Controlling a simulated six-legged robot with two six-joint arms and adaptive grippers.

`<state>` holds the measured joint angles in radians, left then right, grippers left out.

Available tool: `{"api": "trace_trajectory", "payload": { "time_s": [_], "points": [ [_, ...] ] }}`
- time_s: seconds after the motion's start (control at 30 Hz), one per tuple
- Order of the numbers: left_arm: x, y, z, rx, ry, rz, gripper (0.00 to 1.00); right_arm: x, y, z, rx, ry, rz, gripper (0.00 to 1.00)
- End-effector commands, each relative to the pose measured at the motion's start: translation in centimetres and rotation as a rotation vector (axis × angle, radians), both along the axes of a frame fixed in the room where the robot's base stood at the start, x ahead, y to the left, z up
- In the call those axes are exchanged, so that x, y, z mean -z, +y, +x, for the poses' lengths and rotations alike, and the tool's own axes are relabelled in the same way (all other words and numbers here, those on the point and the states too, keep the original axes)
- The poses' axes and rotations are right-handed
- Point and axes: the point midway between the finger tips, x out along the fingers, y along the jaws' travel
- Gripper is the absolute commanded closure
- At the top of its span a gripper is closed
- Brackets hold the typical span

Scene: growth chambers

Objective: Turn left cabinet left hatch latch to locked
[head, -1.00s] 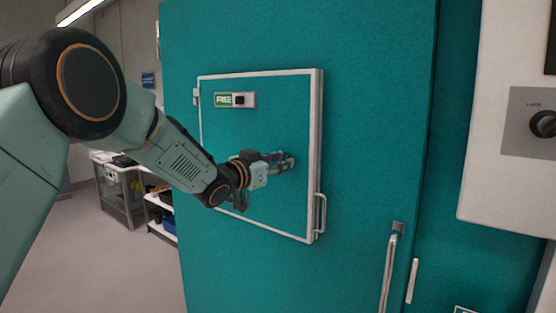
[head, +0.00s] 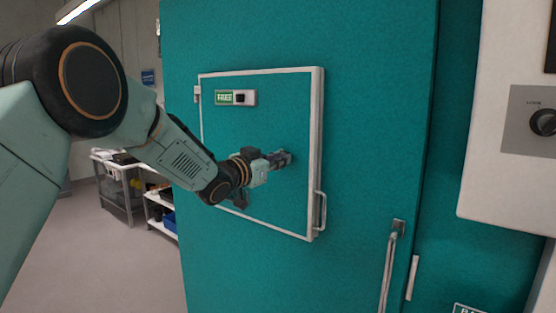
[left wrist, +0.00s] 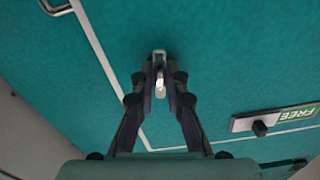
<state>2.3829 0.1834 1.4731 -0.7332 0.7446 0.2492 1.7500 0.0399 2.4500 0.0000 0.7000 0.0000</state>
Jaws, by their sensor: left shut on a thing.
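My left gripper (head: 286,158) reaches the right part of the hatch and is shut on the latch. In the left wrist view the fingers (left wrist: 160,82) close around the latch from both sides. In the head view the fingers hide the latch. My right gripper is out of view.
A plate with a green FREE sign (head: 224,98) and a dark knob sits at the hatch's upper left. A bar handle (head: 320,211) is at its lower right. A grey control plate (head: 530,121) is at right. Shelving with items (head: 120,190) stands at left.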

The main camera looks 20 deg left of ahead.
Motion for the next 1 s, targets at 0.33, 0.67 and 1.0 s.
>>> {"api": "trace_trajectory", "payload": {
  "time_s": [0.33,0.67,1.0],
  "points": [
    [0.0,0.0,0.0,0.0,-0.033,0.081,1.0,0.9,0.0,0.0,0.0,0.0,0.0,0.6],
    [0.2,-0.1,0.0,-0.001,-0.127,0.336,1.0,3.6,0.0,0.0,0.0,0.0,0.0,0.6],
    [0.3,-0.2,-0.1,-0.001,-0.239,0.641,1.0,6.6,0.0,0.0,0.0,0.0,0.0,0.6]
  ]
}}
